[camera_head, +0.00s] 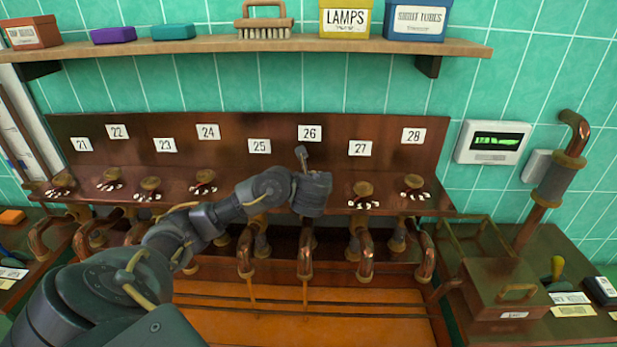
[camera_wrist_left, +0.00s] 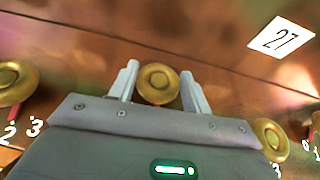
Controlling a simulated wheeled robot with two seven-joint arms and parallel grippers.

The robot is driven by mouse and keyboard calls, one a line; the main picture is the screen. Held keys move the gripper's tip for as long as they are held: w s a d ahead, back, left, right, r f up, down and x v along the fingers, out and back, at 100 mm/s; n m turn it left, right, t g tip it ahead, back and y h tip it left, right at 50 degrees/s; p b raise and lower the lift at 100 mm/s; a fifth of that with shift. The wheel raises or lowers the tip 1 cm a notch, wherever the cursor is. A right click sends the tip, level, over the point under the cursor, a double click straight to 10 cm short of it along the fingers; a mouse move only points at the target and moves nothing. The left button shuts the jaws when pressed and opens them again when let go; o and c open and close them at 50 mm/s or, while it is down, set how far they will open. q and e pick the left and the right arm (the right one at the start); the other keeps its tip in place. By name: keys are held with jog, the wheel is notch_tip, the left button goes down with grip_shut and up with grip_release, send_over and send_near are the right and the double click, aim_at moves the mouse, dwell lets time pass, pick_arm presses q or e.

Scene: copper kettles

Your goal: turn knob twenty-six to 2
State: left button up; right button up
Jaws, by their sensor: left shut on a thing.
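Knob twenty-six, a round brass knob (camera_wrist_left: 158,83), sits between the two pale fingers of my left gripper (camera_wrist_left: 161,88) in the left wrist view. The fingers are shut on its sides. In the head view my left gripper (camera_head: 309,192) is at the panel just below the label 26 (camera_head: 309,132). The hand hides this knob there. My right gripper is not in view.
Knob 27 (camera_head: 363,189) is close on the right, and other knobs line the copper panel (camera_head: 384,131). Pipes (camera_head: 365,253) hang below, with thin streams under two of them. A loaded shelf (camera_head: 235,45) runs above. A lidded copper box (camera_head: 503,285) stands at right.

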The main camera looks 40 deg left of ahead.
pick_arm(q)
jog(key=o, duration=1)
jog(key=shift+s+d+r, duration=0.25)
jog(key=shift+d, duration=0.05)
jog(key=p+v, duration=0.2)
jog(key=v, duration=0.8)
jog(key=shift+f, duration=0.15)
